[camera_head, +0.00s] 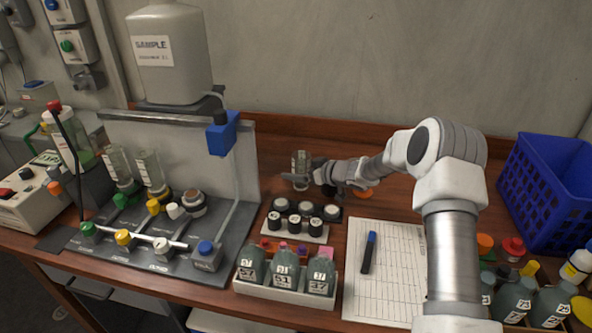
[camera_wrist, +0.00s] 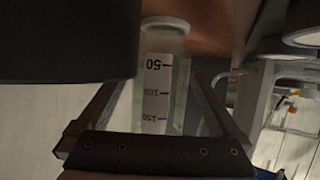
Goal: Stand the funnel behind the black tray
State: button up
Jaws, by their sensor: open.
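A clear upright glass vessel (camera_head: 301,160) stands on the wooden table behind the black tray (camera_head: 338,221). In the wrist view the glass (camera_wrist: 180,70) shows a white scale with black marks. I cannot make out a funnel shape, so I cannot tell whether this glass is the funnel. My gripper (camera_head: 297,181) is low at the glass, partly covering its lower part. In the wrist view its open fingers (camera_wrist: 160,95) lie on either side of the glass. Contact with the fingers is not clear.
A pale rack (camera_head: 318,239) of jars and a white bin (camera_head: 285,292) of bottles stand in front. A sample apparatus (camera_head: 150,240) is left. An orange object (camera_head: 364,194) lies partly behind my arm. A sheet with a pen (camera_head: 369,252) and blue basket (camera_head: 548,185) are right.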

jog(key=v, duration=1.1)
jog(key=s+d+r+m+t+h, duration=0.1)
jog(key=d+r+m+h, duration=0.1)
jog(key=d+r+h, duration=0.3)
jog(key=s+d+r+m+t+h, duration=0.1)
jog(key=r+h, duration=0.1)
jog(key=r, duration=0.6)
jog(key=s+d+r+m+h, duration=0.35)
jog(key=s+r, duration=0.35)
jog(key=s, duration=0.3)
jog(key=s+a+f+m+g, duration=0.1)
jog(key=s+m+g, duration=0.15)
jog(key=s, duration=1.15)
jog(key=s+a+f+m+g, duration=0.1)
jog(key=s+a+g, duration=0.15)
jog(key=s, duration=1.25)
jog(key=shift+g+y, duration=0.3)
jog(key=shift+y, duration=0.05)
jog(key=shift+d+r+p, duration=0.15)
jog(key=shift+r+p, duration=0.9)
jog(key=shift+p, duration=0.15)
jog(key=shift+d+r+p, duration=0.15)
jog(key=shift+r+p, duration=0.9)
jog(key=shift+p, duration=0.15)
